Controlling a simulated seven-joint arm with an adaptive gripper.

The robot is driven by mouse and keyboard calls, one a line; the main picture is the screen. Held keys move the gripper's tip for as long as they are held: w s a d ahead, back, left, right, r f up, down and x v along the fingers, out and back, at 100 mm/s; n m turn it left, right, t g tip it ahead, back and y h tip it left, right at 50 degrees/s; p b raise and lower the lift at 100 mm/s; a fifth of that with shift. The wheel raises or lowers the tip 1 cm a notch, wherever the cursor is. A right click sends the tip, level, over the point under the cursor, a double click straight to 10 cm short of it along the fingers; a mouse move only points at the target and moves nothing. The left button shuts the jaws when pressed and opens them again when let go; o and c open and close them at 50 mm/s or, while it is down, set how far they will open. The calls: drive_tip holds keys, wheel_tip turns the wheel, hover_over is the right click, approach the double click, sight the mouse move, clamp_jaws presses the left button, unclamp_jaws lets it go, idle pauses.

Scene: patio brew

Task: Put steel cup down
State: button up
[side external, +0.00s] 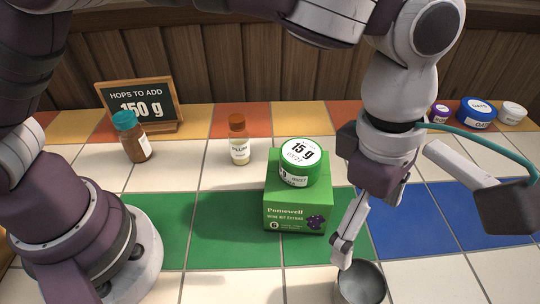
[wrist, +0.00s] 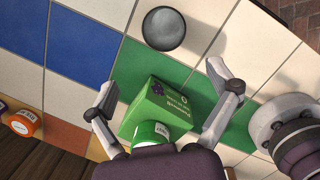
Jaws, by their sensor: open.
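The steel cup (side external: 362,285) stands upright on the white tiles at the bottom edge of the side view, partly cut off by it. In the wrist view the steel cup (wrist: 164,28) shows as a round grey shape at the top, beyond my fingertips and apart from them. My gripper (side external: 344,252) is above and close to the cup in the side view, where one finger seems to overlap its rim. In the wrist view my gripper (wrist: 162,80) has its fingers spread wide with nothing held between them.
A green box (side external: 295,207) with a green-lidded jar (side external: 299,162) on top stands just left of my gripper. A small orange-capped bottle (side external: 239,140), a teal-capped brown bottle (side external: 131,138) and a chalkboard sign (side external: 143,105) stand farther back. Several tubs (side external: 477,113) sit at the back right.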

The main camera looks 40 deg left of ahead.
drive_tip(key=w+a+r+m+t, duration=0.1)
drive_tip(key=a+r+m, duration=0.3)
drive_tip(key=a, duration=0.3)
drive_tip(key=w+a+r+m+t, duration=0.2)
drive_tip(key=a+r+m, duration=0.15)
drive_tip(key=a, duration=0.45)
drive_tip(key=s+a+f+m+t+y, duration=0.1)
drive_tip(key=s+a+m+t, duration=0.1)
drive_tip(key=s+a+m, duration=0.6)
drive_tip(key=a+m, duration=0.1)
drive_tip(key=a, duration=0.3)
drive_tip(key=shift+s+m+y, duration=0.15)
drive_tip(key=shift+m+y, duration=0.2)
drive_tip(key=shift+y, duration=0.05)
